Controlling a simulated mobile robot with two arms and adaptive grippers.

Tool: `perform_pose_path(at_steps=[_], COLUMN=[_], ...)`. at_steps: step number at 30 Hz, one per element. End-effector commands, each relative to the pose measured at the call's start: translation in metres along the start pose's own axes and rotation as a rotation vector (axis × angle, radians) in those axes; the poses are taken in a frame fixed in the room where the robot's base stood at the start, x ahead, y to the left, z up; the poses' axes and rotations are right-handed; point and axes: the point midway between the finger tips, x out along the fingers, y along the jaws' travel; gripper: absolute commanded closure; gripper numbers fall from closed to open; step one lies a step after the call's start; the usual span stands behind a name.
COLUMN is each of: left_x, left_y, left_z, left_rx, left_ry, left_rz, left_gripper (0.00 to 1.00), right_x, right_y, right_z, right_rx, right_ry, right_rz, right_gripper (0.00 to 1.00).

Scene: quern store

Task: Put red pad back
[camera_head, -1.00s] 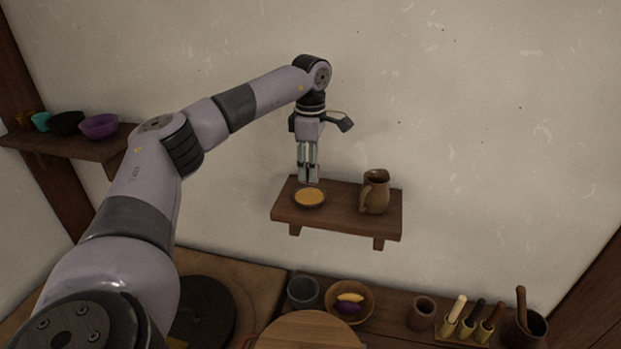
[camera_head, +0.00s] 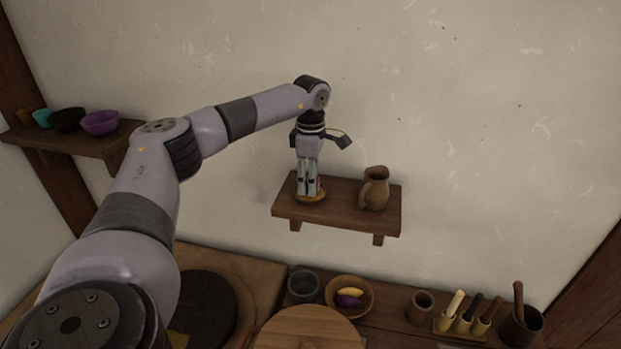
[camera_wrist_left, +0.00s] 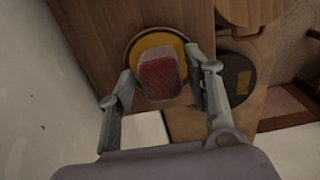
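The red pad (camera_wrist_left: 160,77) is a dull red block between the two fingers of my left gripper (camera_wrist_left: 163,75) in the left wrist view. The fingers sit close along both its sides and appear shut on it. Behind it is a round yellow-orange dish (camera_wrist_left: 133,50) with a dark rim. In the head view my left gripper (camera_head: 308,190) points straight down over this dish (camera_head: 311,200) at the left of the small wall shelf (camera_head: 338,215). The fingers hide most of the pad there. Whether the pad touches the dish is unclear. My right gripper is out of view.
A brown jug (camera_head: 375,188) stands on the same shelf, right of my gripper. Below are a counter with a round wooden lid (camera_head: 308,330), a bowl with produce (camera_head: 365,307), and several tools in a stand (camera_head: 465,325). Bowls (camera_head: 100,122) stand on the left shelf.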

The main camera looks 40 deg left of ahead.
Motion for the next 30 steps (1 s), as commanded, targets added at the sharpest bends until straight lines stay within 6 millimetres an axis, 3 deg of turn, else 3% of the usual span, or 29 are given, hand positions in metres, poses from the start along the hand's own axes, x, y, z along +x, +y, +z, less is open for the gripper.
perform_pose_path(at_steps=[14,30], left_x=[-0.009,-0.11], left_y=[0.001,0.001], left_z=[0.001,0.001], left_rx=[0.0,0.0], left_ry=[-0.002,-0.002], left_rz=[0.003,0.002], left_gripper=[0.47,0.47], right_x=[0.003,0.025], right_y=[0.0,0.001], right_z=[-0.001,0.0], right_rx=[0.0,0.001], right_ry=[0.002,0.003], right_rz=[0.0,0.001], right_gripper=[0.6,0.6])
